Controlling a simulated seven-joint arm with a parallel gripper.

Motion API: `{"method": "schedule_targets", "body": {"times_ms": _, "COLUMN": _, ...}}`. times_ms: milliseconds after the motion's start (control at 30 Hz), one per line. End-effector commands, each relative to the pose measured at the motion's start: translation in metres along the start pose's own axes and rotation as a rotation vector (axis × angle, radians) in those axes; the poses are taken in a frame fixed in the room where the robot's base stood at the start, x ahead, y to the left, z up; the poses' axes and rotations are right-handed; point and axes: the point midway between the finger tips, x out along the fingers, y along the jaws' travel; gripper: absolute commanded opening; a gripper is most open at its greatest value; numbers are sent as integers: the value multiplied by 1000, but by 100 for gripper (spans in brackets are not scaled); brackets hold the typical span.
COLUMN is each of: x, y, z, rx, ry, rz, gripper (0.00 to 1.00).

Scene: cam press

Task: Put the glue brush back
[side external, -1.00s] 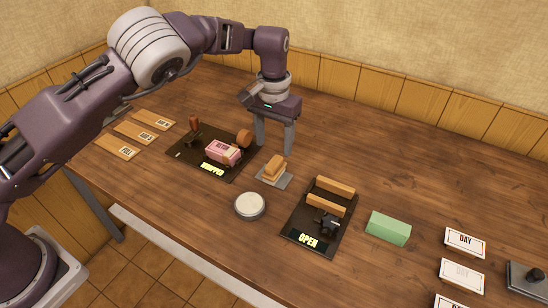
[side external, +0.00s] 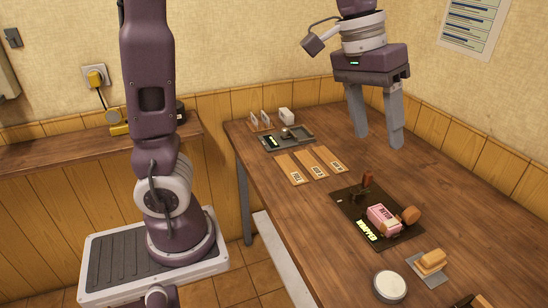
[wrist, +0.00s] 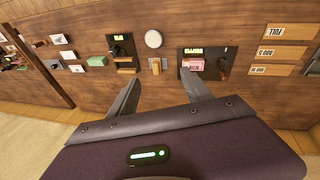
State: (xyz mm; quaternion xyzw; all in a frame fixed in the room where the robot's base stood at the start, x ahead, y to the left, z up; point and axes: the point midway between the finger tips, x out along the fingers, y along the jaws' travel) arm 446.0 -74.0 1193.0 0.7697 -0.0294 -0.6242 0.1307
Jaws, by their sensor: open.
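I cannot tell for certain which item is the glue brush. A tan block-shaped item (side external: 432,259) sits on a small grey pad (side external: 424,272) beside a round pale-topped pot (side external: 389,286). The tan item also shows in the wrist view (wrist: 156,64), beyond my fingers, with the pot (wrist: 154,39) past it. My gripper (side external: 380,141) is open and empty, raised above the table behind the dark mat. In the wrist view its two fingers (wrist: 161,78) are spread apart with nothing held between them.
A dark mat (side external: 352,205) carries a pink box (side external: 383,219) and brown wooden parts. Lettered wooden strips (side external: 318,163) and a grey tray (side external: 301,132) lie farther left. The wrist view shows another dark mat (wrist: 112,57), a green block (wrist: 97,61) and white cards.

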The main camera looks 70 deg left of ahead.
Motion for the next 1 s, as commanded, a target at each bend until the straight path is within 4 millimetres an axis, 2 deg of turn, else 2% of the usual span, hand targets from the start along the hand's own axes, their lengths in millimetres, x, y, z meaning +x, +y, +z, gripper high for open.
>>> {"method": "schedule_targets", "body": {"times_ms": 33, "x": -20, "y": -8, "z": 35, "rx": 24, "ry": 49, "rz": 3, "gripper": 58}}
{"method": "schedule_targets", "body": {"times_ms": 100, "x": -32, "y": -20, "z": 83, "rx": 71, "ry": 114, "rz": -24, "gripper": 58}}
{"method": "schedule_targets", "body": {"times_ms": 200, "x": -31, "y": -36, "z": 138, "rx": 135, "ry": 198, "rz": -90, "gripper": 58}}
{"method": "schedule_targets", "body": {"times_ms": 300, "x": -22, "y": -50, "z": 170, "rx": 175, "ry": 256, "rz": -151, "gripper": 58}}
{"method": "schedule_targets", "body": {"times_ms": 433, "x": -15, "y": -58, "z": 185, "rx": 195, "ry": 284, "rz": -188, "gripper": 58}}
{"method": "schedule_targets", "body": {"times_ms": 1000, "x": -15, "y": -58, "z": 185, "rx": 196, "ry": 282, "rz": -186, "gripper": 58}}
